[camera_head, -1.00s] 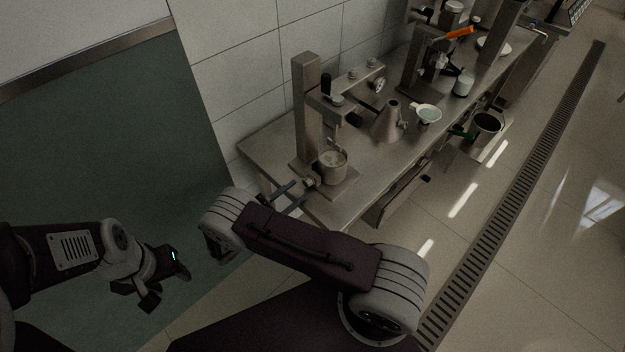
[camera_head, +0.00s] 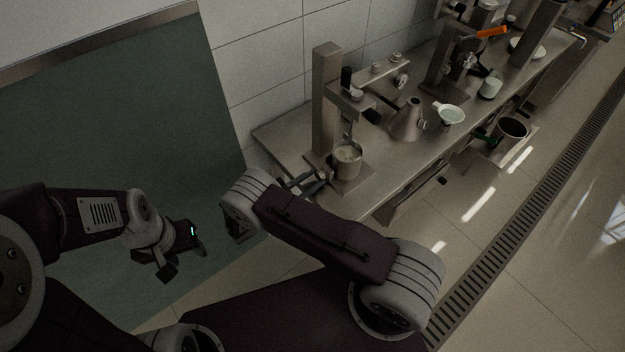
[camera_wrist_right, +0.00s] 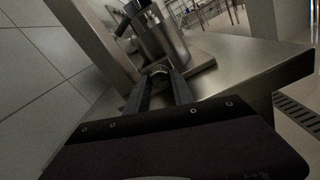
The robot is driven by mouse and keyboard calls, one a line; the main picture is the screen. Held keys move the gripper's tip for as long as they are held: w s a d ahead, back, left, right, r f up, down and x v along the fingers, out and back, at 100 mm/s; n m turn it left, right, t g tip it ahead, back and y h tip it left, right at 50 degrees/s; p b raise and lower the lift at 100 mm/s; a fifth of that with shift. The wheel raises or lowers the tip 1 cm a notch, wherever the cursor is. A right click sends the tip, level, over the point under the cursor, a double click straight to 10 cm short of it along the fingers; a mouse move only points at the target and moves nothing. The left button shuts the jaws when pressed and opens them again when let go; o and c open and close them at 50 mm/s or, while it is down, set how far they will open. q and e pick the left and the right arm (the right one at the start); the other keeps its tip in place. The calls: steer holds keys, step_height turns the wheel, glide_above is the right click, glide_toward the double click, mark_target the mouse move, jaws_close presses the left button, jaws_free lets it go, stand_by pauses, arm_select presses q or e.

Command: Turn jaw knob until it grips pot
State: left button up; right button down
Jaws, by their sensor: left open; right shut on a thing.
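The metal pot (camera_head: 348,161) stands upright on the small base of a post stand (camera_head: 326,100) at the near end of the bench. The pot also shows in the right wrist view (camera_wrist_right: 162,38). My right gripper (camera_head: 316,182) reaches in from the front left of the pot. In the right wrist view its two long fingers (camera_wrist_right: 160,82) are shut on the round jaw knob (camera_wrist_right: 159,70), just in front of the pot. The jaw's contact with the pot is hidden. My left gripper (camera_head: 187,262) is open and empty, well left of the bench.
A tiled wall runs behind. A floor drain (camera_head: 530,215) lies right of the bench.

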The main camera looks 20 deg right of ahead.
steer(key=n+b, duration=0.1)
steer(key=n, duration=0.2)
steer(key=shift+f+b, duration=0.15)
steer(key=shift+b, duration=0.15)
steer(key=shift+d+n+b, duration=0.1)
steer(key=shift+n+b, duration=0.35)
steer(key=shift+n, duration=1.15)
steer(key=shift+s+n, duration=0.1)
steer(key=shift+n, duration=0.2)
steer(key=c, duration=1.4)
jaws_free()
steer(key=shift+d, duration=0.2)
steer(key=shift+a, duration=0.1)
